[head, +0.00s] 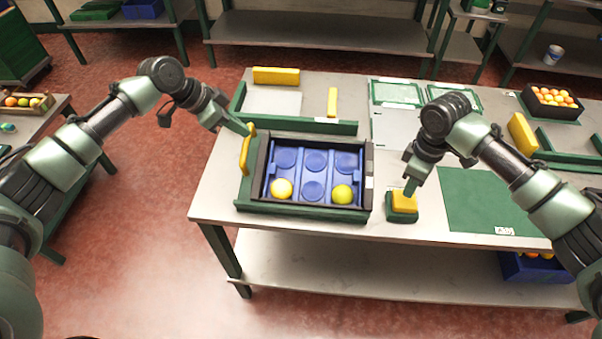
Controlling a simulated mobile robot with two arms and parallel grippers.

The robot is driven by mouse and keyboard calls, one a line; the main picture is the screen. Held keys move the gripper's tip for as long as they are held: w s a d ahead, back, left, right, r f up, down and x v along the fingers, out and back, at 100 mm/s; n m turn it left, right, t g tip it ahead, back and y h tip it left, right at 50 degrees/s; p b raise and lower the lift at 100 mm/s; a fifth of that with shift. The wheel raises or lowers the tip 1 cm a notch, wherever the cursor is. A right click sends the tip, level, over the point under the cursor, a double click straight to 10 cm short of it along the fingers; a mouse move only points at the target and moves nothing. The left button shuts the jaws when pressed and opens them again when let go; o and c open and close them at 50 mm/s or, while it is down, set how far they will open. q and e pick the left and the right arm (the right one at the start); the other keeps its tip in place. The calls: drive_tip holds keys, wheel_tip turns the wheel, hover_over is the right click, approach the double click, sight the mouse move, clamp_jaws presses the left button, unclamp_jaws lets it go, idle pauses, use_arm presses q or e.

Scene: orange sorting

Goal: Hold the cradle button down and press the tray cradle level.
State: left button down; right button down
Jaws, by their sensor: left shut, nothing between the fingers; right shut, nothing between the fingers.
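The tray cradle (302,210) is a dark frame with green edges on the table, holding a blue tray (314,190) with round pockets. Two yellow-orange balls, one at left (282,188) and one at right (342,194), sit in its front pockets. A yellow handle (246,150) stands at the cradle's left side. My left gripper (245,130) is shut and empty, its tip at the handle's top; I cannot tell whether they touch. The yellow cradle button (404,203) sits on a green base right of the cradle. My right gripper (409,190) is shut, its tip at the button's top.
Green rails and yellow blocks (276,76) lie behind the cradle. A green mat (485,205) lies right of the button. A dark crate of oranges (552,102) stands at the back right. A blue bin (535,267) is on the lower shelf.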

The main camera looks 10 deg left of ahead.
sight(243, 147)
drive_tip(key=shift+f, duration=1.65)
use_arm(q)
drive_tip(key=shift+s+f, duration=0.15)
drive_tip(key=shift+f, duration=0.95)
use_arm(e)
drive_tip(key=shift+s, duration=0.1)
use_arm(q)
drive_tip(key=shift+s+f, duration=0.15)
drive_tip(key=shift+f, duration=0.75)
drive_tip(key=shift+s+f, duration=0.1)
drive_tip(key=shift+f, duration=0.9)
drive_tip(key=shift+r, duration=4.25)
use_arm(e)
drive_tip(key=shift+r, duration=4.1)
